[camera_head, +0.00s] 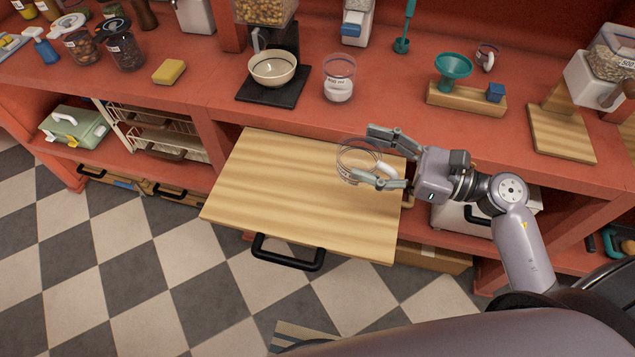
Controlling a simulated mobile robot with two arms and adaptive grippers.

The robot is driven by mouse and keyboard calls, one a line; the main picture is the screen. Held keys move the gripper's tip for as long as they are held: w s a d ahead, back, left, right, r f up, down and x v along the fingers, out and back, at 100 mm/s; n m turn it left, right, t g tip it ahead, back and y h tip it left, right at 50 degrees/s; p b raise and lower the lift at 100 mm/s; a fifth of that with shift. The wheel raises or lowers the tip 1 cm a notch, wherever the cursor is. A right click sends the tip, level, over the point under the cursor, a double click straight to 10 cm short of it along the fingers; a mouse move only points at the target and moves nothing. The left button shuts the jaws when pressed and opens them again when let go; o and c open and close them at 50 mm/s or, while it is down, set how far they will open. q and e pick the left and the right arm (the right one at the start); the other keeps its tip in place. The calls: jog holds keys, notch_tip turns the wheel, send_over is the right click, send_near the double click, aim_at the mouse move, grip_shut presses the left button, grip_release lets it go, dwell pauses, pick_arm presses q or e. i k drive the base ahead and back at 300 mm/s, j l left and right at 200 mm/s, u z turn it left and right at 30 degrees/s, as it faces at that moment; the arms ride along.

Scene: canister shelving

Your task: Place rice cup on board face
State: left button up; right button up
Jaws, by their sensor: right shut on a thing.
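My right gripper (376,160) is shut on a clear round cup (353,152) over the right part of a pale wooden board (275,190). Something white shows low in this cup; I cannot tell if it is rice or a label. I also cannot tell whether the cup's base touches the board. The gripper's fingers hide part of the cup's right side. Another clear cup with white contents and a label (339,80) stands upright on the red counter behind the board. The board sticks out below the counter's front edge, with a black handle (288,253). My left gripper is not in view.
On the counter (205,95) stand a bowl (272,68) on a black base under a dispenser, a yellow sponge (169,72), and a teal funnel (453,68) near a wooden block (466,99). The left and middle of the board are clear.

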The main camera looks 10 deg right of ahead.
aim_at(303, 202)
jog(key=j+z, duration=0.3)
jog(key=z, duration=0.15)
jog(key=j+z, duration=0.65)
jog(key=z, duration=0.2)
jog(key=k+j, duration=0.1)
jog(key=j, duration=0.3)
jog(key=k+j+z, duration=0.15)
jog(key=j, duration=0.2)
jog(key=k+j, duration=0.1)
jog(key=j, duration=0.25)
jog(key=k+j+z, duration=0.1)
jog(key=j, duration=0.3)
jog(key=k+j, duration=0.15)
jog(key=j, duration=0.2)
jog(key=z, duration=0.05)
